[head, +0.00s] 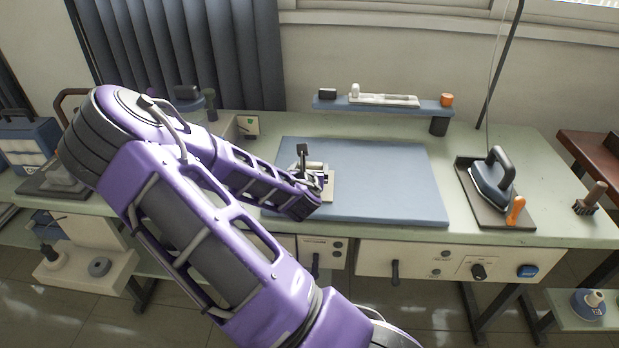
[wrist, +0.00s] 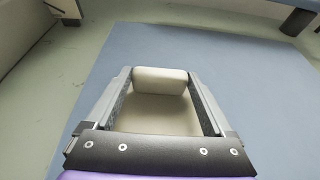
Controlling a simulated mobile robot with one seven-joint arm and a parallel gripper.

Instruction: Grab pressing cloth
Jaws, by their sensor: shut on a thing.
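The pressing cloth (head: 329,192) is a small beige piece at the left-middle of the blue pressing pad (head: 390,180). In the wrist view the cloth (wrist: 155,115) shows a flat part with a thick rolled or folded edge at its far end. My gripper (wrist: 160,78) is shut on the cloth, with one finger against each side of the rolled edge. In the head view my gripper (head: 318,175) is low at the pad, partly hidden by my arm. I cannot tell whether the cloth still touches the pad.
An iron (head: 492,182) stands on a dark rest at the right, with an orange-handled tool (head: 516,211) beside it. A brush (head: 591,198) is further right. A small blue shelf (head: 385,106) with several items stands behind the pad. The pad's right half is clear.

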